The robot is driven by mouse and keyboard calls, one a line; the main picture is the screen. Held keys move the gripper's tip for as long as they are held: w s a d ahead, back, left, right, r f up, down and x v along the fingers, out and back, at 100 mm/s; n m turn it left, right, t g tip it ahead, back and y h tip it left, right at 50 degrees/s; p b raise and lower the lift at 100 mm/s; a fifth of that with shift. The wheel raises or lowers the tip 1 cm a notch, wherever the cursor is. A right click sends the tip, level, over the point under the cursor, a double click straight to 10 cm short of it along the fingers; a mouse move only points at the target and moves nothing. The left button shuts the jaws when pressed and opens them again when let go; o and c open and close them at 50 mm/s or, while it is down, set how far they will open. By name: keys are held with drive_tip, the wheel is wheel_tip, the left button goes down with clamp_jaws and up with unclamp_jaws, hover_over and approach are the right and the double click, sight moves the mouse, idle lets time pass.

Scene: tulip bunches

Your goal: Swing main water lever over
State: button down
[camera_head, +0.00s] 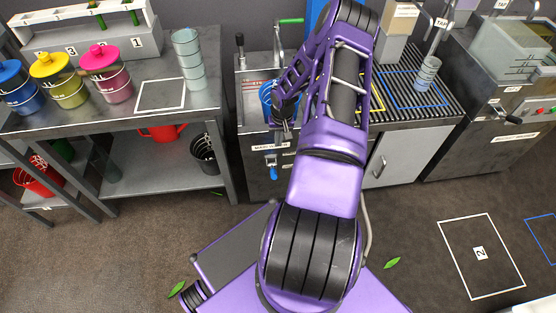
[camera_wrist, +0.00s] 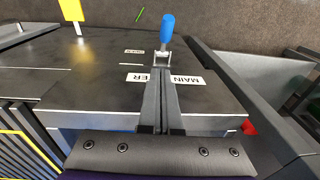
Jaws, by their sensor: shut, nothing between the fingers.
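The main water lever has a blue grip and a metal pivot. In the head view the lever (camera_head: 273,172) hangs down on the front of the sink cabinet, below the white MAIN WATER label (camera_head: 262,148). In the wrist view the lever (camera_wrist: 167,28) points to the top of the picture, and the label (camera_wrist: 185,80) is partly covered by my fingers. My gripper (camera_wrist: 163,72) is shut and empty, its tips close to the lever's pivot; I cannot tell whether they touch. In the head view my gripper (camera_head: 283,134) is in front of the cabinet, just above the lever.
A grated sink counter (camera_head: 440,100) is at the right of my arm. A steel table (camera_head: 205,98) with coloured pots stands at the left. Leaves lie on the floor, which is open in front of the cabinet.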

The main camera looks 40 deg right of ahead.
drive_tip(key=b, duration=0.1)
hover_over(275, 170)
drive_tip(key=w+d, duration=0.1)
drive_tip(key=d, duration=0.1)
wheel_tip(275, 170, down, 9)
drive_tip(key=f, duration=0.1)
drive_tip(key=a+f, duration=0.1)
drive_tip(key=f, duration=0.1)
drive_tip(key=shift+s+a+f, duration=0.15)
drive_tip(key=shift+s, duration=0.1)
drive_tip(key=shift+s+a+f, duration=0.15)
drive_tip(key=shift+a+f, duration=0.05)
drive_tip(key=shift+f, duration=0.25)
